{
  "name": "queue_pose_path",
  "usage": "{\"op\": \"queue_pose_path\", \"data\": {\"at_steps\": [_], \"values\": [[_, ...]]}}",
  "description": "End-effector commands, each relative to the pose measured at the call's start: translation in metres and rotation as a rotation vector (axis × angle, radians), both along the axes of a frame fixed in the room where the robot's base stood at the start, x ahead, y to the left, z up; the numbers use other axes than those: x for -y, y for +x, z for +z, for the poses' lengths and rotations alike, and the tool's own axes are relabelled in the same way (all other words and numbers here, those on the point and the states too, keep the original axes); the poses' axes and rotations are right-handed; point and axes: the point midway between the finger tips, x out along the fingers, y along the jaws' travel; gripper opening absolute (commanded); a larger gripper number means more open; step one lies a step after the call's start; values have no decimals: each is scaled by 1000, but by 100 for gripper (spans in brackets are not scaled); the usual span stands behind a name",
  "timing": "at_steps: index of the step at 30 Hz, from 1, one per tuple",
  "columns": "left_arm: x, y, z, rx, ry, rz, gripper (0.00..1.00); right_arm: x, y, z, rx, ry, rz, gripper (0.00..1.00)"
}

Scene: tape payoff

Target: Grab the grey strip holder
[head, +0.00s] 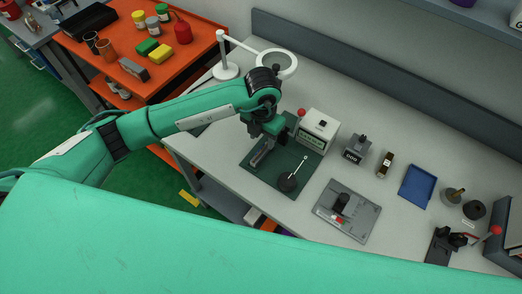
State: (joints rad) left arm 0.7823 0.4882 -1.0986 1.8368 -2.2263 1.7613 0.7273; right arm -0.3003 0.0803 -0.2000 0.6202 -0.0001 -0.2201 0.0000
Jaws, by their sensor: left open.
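A narrow grey piece (263,152), which looks like the grey strip holder, lies on the dark green mat (262,175) on the bench. My left gripper (258,138) is open and points down right above it, at the back left part of the mat. The gripper hides the back end of the piece, and I cannot tell whether the fingers touch it. My right gripper is not in view.
A white box (318,129), a grey labelled block (356,149), a grey plate (347,212) and a blue tray (415,186) are to the right. A magnifier lamp (228,68) stands behind.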

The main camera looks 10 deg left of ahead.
Motion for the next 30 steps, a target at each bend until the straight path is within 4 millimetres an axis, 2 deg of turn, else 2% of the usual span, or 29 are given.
{"op": "queue_pose_path", "data": {"at_steps": [8,12,18,25,26,30], "values": [[-1,-5,-18,-4,1,-1,45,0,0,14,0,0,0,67],[-2,-9,-34,-4,0,-1,45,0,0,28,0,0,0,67],[-2,-8,-58,-1,-1,-1,45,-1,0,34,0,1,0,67],[-1,-8,-61,1,-1,-2,45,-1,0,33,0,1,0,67],[-1,-8,-61,1,-1,-2,44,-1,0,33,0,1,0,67],[-1,-8,-61,1,-1,-1,16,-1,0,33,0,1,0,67]]}}
